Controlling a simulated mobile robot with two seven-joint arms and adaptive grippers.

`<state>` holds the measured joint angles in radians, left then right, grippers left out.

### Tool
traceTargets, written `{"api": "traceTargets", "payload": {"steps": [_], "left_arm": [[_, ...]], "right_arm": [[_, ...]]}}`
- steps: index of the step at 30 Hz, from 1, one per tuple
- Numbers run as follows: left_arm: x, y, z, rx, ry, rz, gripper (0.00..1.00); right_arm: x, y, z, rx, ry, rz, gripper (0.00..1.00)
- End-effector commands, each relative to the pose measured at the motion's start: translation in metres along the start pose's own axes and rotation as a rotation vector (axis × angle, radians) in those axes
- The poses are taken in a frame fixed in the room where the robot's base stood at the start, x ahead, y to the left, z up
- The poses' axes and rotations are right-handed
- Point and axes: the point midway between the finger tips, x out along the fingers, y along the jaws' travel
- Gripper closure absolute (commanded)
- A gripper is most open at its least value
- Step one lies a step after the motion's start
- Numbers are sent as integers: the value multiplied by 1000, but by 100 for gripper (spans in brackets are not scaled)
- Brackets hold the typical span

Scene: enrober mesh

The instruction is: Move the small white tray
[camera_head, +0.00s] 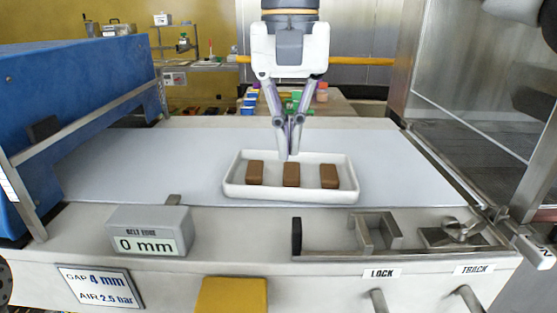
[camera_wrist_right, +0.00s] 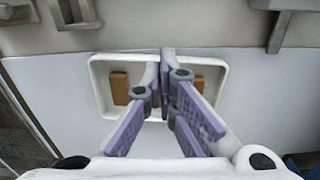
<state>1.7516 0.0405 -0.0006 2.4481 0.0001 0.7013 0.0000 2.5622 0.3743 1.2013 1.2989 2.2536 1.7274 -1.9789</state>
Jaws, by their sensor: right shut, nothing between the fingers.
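The small white tray (camera_head: 236,187) sits on the pale belt near its front edge and holds three brown bars, the left one (camera_head: 255,174), the middle one (camera_head: 291,174) and the right one (camera_head: 329,176). My right gripper (camera_head: 287,155) points down over the tray's far side, with its fingertips together and nothing between them. I cannot tell whether the fingertips touch the tray. In the right wrist view the tray (camera_wrist_right: 100,68) lies beyond the fingers (camera_wrist_right: 165,60), which hide its middle. Two bars show there, one on each side of the fingers. My left gripper is not in view.
The white belt (camera_head: 160,160) is clear on both sides of the tray. A blue machine housing (camera_head: 70,100) stands at the left, and metal framing with clear panels at the right. A display box (camera_head: 150,230) reading 0 mm and metal brackets (camera_head: 375,232) line the front ledge.

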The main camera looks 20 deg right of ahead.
Motion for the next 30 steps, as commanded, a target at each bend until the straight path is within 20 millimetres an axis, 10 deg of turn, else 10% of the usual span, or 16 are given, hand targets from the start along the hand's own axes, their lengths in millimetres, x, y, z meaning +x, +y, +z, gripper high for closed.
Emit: {"api": "traceTargets", "payload": {"steps": [18, 30], "left_arm": [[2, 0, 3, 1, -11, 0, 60], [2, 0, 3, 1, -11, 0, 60]], "right_arm": [[86, -1, 3, -7, -5, -7, 100], [97, -1, 2, -7, -3, -8, 100]]}}
